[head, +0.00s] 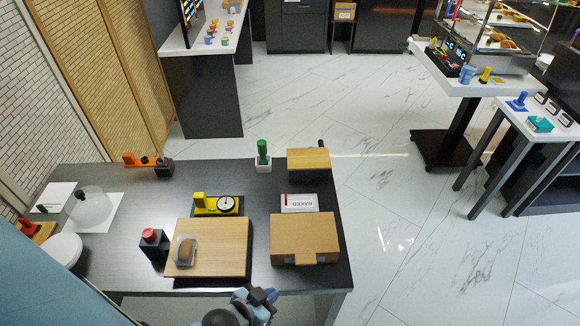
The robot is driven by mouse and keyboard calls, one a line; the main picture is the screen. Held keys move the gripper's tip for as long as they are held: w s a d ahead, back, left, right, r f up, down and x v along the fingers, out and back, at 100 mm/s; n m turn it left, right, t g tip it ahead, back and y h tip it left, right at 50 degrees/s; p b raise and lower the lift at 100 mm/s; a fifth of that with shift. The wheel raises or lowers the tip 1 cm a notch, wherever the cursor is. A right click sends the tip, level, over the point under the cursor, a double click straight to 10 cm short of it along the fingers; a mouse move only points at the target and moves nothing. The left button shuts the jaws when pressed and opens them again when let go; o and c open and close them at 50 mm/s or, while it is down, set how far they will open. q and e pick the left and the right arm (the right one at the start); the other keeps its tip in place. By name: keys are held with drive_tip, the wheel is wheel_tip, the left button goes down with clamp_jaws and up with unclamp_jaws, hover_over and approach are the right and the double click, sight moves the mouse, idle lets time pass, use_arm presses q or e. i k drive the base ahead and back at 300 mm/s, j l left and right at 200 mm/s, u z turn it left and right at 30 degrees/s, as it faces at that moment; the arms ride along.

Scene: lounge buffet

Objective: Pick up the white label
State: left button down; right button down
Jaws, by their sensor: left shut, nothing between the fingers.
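A white label (299,203) with dark printed letters, reading upside down, lies on the dark table between a wooden block and a cardboard box. It is right of the table's middle. My left gripper (262,296) is at the table's front edge, at the bottom of the head view. It is shut and empty, apart from the label and nearer to me, with the cardboard box to its upper right. My right gripper is not in view.
The cardboard box (304,234) stands just in front of the label, and the wood-topped block (309,159) behind it. A wooden board (231,238) bears a small clear container (185,251). A yellow gauge device (217,204), a red-capped bottle (152,245) and a green-topped item (263,155) stand nearby.

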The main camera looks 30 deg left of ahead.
sight(300, 202)
drive_tip(key=u, duration=0.85)
